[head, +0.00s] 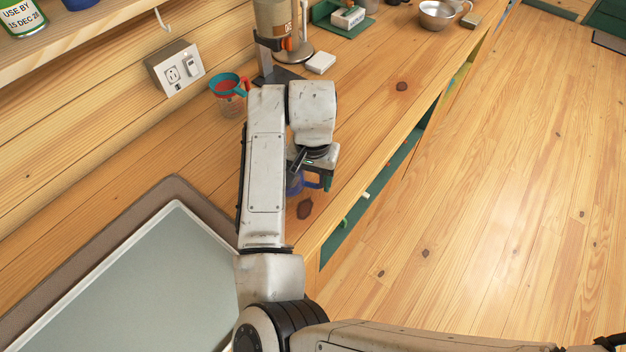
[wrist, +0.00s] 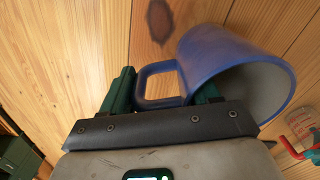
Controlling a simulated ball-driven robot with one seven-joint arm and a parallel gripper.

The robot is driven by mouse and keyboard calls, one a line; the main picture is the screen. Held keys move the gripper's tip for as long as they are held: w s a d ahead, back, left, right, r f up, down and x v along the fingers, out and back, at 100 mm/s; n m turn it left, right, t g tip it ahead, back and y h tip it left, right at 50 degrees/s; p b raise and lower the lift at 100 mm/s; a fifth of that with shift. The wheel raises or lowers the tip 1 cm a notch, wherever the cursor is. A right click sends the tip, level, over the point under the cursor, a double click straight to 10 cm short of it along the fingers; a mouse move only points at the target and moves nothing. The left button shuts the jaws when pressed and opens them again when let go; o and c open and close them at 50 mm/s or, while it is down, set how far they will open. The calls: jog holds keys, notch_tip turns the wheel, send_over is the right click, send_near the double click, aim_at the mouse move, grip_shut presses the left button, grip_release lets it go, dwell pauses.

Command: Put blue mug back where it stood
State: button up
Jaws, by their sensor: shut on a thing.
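The blue mug (wrist: 225,60) fills the upper right of the wrist view, tipped on its side in that picture, its grey inside facing lower right. Its handle lies between the two green fingers of my gripper (wrist: 163,90), which is shut on it. In the head view, my arm hides most of the mug (head: 294,184); a blue part shows under my gripper (head: 318,180), above the wooden counter (head: 210,150) near its front edge. Whether the mug touches the counter cannot be told.
A dark-based appliance (head: 272,25), a white block (head: 320,62) and a metal bowl (head: 437,14) stand farther back. A grey-topped panel (head: 130,285) lies front left.

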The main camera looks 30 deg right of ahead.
jog(key=shift+s+f, duration=0.1)
jog(key=shift+f, duration=1)
jog(key=shift+f, duration=0.1)
jog(key=shift+f, duration=0.1)
jog(key=o, duration=1.6)
